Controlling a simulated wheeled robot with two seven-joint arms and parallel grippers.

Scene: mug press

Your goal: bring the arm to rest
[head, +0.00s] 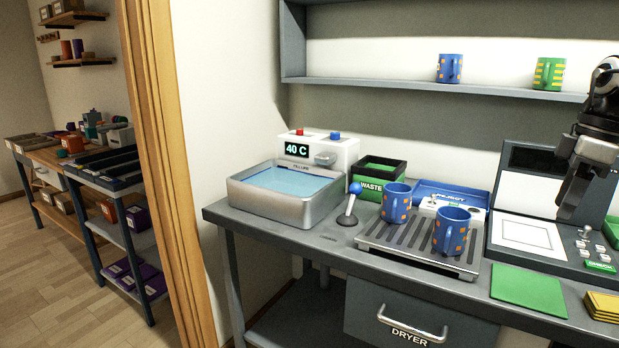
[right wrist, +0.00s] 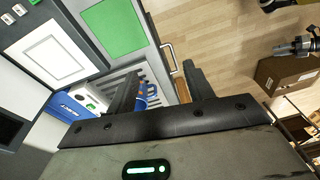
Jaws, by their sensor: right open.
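My right gripper (head: 566,207) hangs at the right of the head view, in front of the press panel, pointing down. In the right wrist view its two dark fingers (right wrist: 160,88) stand apart with nothing held between them. Two blue mugs with orange marks, a rear one (head: 396,203) and a front one (head: 451,231), stand upright on the slatted dryer rack (head: 400,246), left of the gripper and apart from it. Part of a blue mug (right wrist: 150,92) shows between the fingers. My left gripper does not show in the head view.
A water basin (head: 293,210), a blue-knobbed lever (head: 348,205) and a waste bin (head: 377,176) stand on the left. A green mat (head: 527,290) and yellow pads (head: 603,305) lie at the front right. A shelf (head: 400,83) holds a blue mug (head: 449,69) and a green mug (head: 549,74).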

